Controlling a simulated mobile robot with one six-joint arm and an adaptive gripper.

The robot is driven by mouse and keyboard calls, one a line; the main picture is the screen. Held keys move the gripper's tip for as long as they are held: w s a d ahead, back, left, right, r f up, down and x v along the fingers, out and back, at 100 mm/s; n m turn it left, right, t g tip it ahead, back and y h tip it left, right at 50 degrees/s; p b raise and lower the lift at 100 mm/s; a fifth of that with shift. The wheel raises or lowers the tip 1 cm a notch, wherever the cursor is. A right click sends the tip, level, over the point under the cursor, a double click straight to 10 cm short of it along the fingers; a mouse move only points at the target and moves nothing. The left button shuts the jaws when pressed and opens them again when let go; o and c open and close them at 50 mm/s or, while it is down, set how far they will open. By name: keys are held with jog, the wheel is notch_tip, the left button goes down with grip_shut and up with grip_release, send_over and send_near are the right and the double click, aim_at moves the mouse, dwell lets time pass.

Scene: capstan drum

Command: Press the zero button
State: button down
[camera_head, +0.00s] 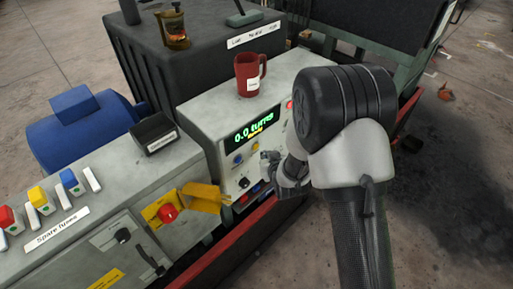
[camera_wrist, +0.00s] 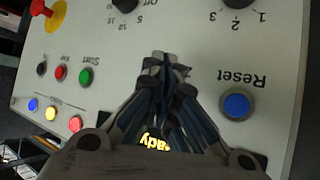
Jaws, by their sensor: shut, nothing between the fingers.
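The control panel (camera_head: 212,132) has a display (camera_head: 249,136) reading "0.0 turns" in green with small yellow text below. A blue button (camera_head: 238,160) sits under the display's left part. In the wrist view, the panel is upside down and this blue button (camera_wrist: 236,105) is labelled "Reset". I can read no "zero" label. My gripper (camera_wrist: 164,60) is shut and empty in front of the panel, its fingertips beside the blue button, apart from it in the picture. It also shows in the head view (camera_head: 267,160), where my wrist hides the panel's right part.
A red mug (camera_head: 249,78) stands on the panel's box. In the wrist view, a green Start button (camera_wrist: 86,76), a red button (camera_wrist: 61,73), dark knobs (camera_wrist: 237,3) and a red mushroom button (camera_wrist: 38,8) share the panel. A yellow cover (camera_head: 202,197) projects at lower left.

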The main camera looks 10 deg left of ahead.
jog(key=s+d, duration=0.2)
jog(key=d, duration=0.1)
jog(key=shift+s+d+b, duration=0.1)
jog(key=shift+s+b, duration=0.15)
jog(key=shift+b, duration=0.1)
dwell(0.6)
jog(key=s+d+r+m+g+h, duration=0.1)
jog(key=s+d+r+h, duration=0.1)
jog(key=s+d+r, duration=0.55)
jog(key=s+d+r+m+g+h, duration=0.15)
jog(key=d+r, duration=0.25)
jog(key=r, duration=0.7)
jog(key=s+d+r+m+g, duration=0.1)
jog(key=s+d+r, duration=0.1)
jog(key=s, duration=0.9)
jog(key=s+d+r+m+g, duration=0.1)
jog(key=s+r, duration=0.3)
jog(key=s, duration=0.8)
jog(key=shift+d+g, duration=0.45)
jog(key=shift+d, duration=0.1)
